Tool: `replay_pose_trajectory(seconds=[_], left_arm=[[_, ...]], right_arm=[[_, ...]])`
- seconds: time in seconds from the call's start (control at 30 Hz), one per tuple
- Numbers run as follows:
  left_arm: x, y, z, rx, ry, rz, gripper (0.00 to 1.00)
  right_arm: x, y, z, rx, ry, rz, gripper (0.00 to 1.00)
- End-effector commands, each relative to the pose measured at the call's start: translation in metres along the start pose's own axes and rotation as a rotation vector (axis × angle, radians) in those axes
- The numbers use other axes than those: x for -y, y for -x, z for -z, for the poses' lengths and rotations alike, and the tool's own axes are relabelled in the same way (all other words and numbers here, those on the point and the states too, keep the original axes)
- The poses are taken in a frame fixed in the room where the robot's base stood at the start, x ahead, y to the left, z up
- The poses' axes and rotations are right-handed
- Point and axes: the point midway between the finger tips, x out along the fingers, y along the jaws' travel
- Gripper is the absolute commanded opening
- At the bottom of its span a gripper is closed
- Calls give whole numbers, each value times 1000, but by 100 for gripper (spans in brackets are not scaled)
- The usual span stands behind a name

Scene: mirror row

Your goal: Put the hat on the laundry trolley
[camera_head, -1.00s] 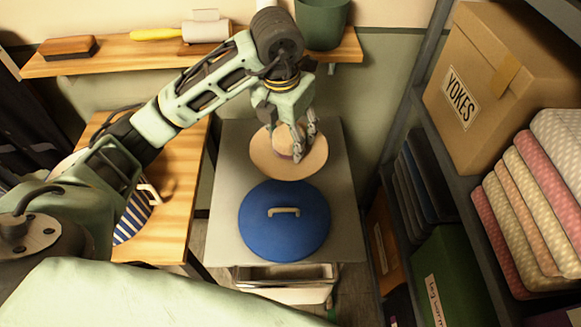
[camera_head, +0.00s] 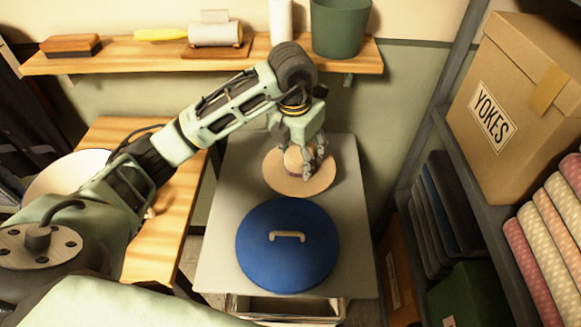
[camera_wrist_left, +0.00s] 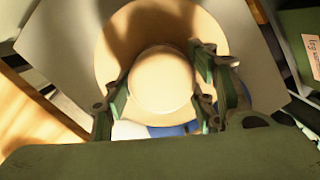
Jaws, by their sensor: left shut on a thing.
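The hat (camera_head: 283,184) is tan, with a wide round brim and a rounded crown with a darker band. My left gripper (camera_head: 308,160) is shut on its crown from above. In the left wrist view the pale crown (camera_wrist_left: 161,80) sits between the two fingers, with the brim (camera_wrist_left: 115,50) around it. The hat is over the far part of a flat grey top (camera_head: 222,235), apparently the laundry trolley. I cannot tell whether the brim touches that top. My right gripper is not in view.
A round blue lid (camera_head: 275,262) with a pale handle lies on the near part of the grey top. A wooden table (camera_head: 160,245) stands left. A wall shelf (camera_head: 120,60) runs behind. A rack on the right holds a YOKES box (camera_head: 525,100) and fabric rolls.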

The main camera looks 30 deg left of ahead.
Motion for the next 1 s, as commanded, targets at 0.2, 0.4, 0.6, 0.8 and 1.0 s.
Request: replay_pose_trajectory(seconds=[0.2, 0.4, 0.6, 0.8, 1.0], left_arm=[[-38, -31, -28, -5, 4, 1, 26], [-58, -50, -42, -1, 0, 0, 26], [-60, -61, -43, -3, -2, 2, 26], [-60, -89, -39, -3, -2, 1, 26], [-60, -93, -40, 1, -2, 0, 26]], right_arm=[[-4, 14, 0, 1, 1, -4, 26], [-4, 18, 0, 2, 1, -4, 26], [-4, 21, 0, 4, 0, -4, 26], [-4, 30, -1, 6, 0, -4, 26], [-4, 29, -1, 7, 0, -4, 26]])
